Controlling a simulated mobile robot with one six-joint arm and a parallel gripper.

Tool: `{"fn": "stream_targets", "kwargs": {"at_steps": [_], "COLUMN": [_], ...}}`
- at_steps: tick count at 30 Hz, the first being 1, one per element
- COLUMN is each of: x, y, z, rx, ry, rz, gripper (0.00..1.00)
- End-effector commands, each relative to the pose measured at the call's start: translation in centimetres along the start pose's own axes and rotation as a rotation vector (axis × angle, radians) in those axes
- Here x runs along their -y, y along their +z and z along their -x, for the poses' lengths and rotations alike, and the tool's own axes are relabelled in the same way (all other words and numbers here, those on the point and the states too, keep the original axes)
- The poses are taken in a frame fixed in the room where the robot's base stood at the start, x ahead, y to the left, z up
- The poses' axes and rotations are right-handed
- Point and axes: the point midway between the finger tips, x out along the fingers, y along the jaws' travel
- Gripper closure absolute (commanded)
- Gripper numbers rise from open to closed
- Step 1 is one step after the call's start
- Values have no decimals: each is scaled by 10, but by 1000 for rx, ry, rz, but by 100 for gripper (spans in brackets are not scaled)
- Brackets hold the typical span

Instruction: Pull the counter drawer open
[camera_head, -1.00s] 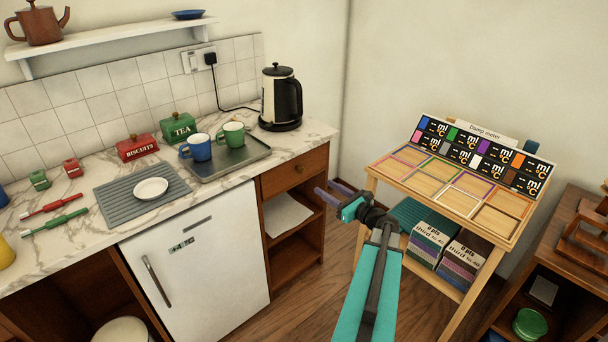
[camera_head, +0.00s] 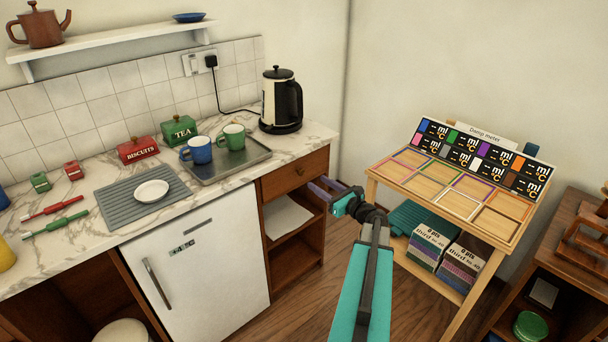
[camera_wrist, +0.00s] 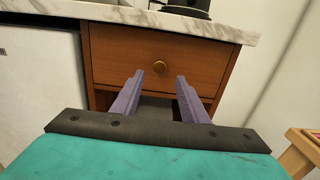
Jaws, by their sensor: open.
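The counter drawer (camera_head: 284,177) is a brown wooden front under the right end of the marble counter, and it looks shut.
Below the drawer is an open shelf (camera_head: 297,264) with white paper. A white fridge (camera_head: 205,262) stands to its left. The kettle (camera_head: 281,102) stands on the marble counter above. A wooden stand (camera_head: 372,202) with coloured frames is to the right of my arm.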

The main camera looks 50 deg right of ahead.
Motion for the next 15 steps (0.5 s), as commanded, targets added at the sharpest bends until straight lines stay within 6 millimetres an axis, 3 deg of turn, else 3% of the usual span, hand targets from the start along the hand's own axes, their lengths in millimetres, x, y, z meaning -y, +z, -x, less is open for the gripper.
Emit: {"fn": "stream_targets", "kwargs": {"at_steps": [15], "x": [1], "y": [0], "z": [-73], "rx": [0], "ry": [1], "rz": [0], "gripper": [60]}}
